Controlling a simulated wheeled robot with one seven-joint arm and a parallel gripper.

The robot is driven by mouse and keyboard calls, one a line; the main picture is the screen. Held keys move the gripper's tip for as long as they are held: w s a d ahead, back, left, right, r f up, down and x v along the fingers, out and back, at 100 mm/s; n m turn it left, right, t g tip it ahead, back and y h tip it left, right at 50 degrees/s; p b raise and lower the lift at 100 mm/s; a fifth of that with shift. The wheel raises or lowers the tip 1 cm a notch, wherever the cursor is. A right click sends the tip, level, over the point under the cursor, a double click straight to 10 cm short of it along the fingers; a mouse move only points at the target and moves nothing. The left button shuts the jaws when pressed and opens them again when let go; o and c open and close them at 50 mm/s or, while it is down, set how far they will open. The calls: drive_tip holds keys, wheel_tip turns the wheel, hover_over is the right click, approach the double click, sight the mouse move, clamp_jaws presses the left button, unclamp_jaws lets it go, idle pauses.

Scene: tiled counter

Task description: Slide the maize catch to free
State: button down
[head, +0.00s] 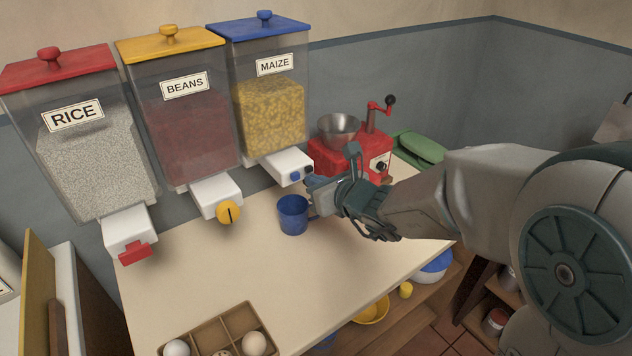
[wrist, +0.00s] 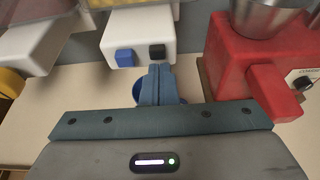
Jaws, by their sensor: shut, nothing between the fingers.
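The maize dispenser (head: 271,104) has a blue lid and yellow grain, with a white outlet block (head: 281,160) at its base. In the wrist view the block's front carries a blue catch (wrist: 125,58) at left and a black square (wrist: 157,51) at right. The catch also shows small in the head view (head: 295,176). My gripper (wrist: 157,86) is shut and empty, its fingertips just below and in front of the block, nearer the black square. In the head view my gripper (head: 312,183) is right of the block. I cannot tell whether it touches. A blue mug (head: 292,216) stands below, partly hidden in the wrist view.
A red grinder (head: 335,157) with a metal bowl stands close to the right of my gripper. Rice (head: 97,150) and beans (head: 185,120) dispensers stand to the left. An egg tray (head: 222,324) lies at the counter's front. The middle counter is clear.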

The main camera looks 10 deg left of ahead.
drive_tip(key=s+d+b, duration=0.1)
drive_tip(key=s+d, duration=0.5)
drive_tip(key=d, duration=0.1)
drive_tip(key=shift+b, duration=0.4)
drive_tip(key=shift+d+r, duration=0.1)
idle(0.4)
drive_tip(key=s+d+r+n+g+h+p, duration=0.25)
drive_tip(key=s+d+n+g+p, duration=0.45)
drive_tip(key=n, duration=0.9)
drive_tip(key=s+d+n+h+p, duration=0.1)
drive_tip(key=s+d+n+h, duration=0.1)
drive_tip(key=d, duration=0.3)
drive_tip(key=s+d+r+n+h+p, duration=0.1)
drive_tip(key=s+d+n+h, duration=0.1)
drive_tip(key=d+n+h, duration=0.1)
drive_tip(key=s+d+n+h+p, duration=0.1)
drive_tip(key=s+d+n+h, duration=0.1)
drive_tip(key=d+n, duration=0.3)
drive_tip(key=shift+d+r+h, duration=0.2)
drive_tip(key=shift+d+h, duration=0.45)
drive_tip(key=shift+d, duration=0.4)
